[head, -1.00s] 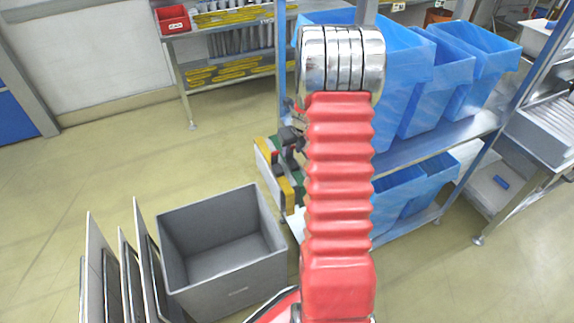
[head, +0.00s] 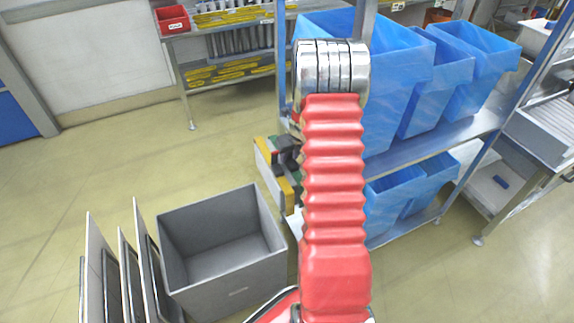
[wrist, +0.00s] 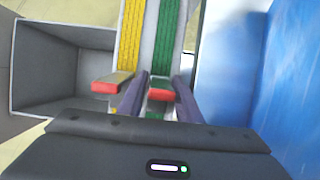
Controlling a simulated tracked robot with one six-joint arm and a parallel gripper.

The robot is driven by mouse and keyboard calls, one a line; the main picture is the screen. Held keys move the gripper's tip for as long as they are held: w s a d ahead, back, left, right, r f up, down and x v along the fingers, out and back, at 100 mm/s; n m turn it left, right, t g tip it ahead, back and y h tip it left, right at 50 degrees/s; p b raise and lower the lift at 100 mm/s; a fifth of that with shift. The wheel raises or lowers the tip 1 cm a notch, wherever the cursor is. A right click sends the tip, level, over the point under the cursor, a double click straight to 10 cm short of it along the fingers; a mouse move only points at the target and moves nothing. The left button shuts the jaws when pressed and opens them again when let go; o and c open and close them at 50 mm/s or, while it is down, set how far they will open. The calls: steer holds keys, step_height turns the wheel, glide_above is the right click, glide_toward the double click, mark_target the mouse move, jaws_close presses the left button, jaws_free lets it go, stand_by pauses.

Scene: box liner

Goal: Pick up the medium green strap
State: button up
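In the wrist view the green strap (wrist: 168,38) lies lengthwise in a narrow pale channel, right of a yellow strap (wrist: 131,40). My gripper (wrist: 162,80) is over the near part of the green strap. Its two dark fingers are apart, one on each side of a red-ended piece (wrist: 160,94) above the strap. I cannot tell whether either finger touches it. In the head view my red arm hides most of the gripper and the green strap. The yellow-edged holder (head: 272,170) shows left of the arm.
A grey open bin (head: 223,290) stands left of the holder, with upright panels (head: 100,265) beside it. Blue bins (head: 440,75) fill the rack on the right. Another red-ended piece (wrist: 110,82) sits left of my fingers.

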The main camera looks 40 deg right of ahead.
stand_by(0.4)
jaws_close()
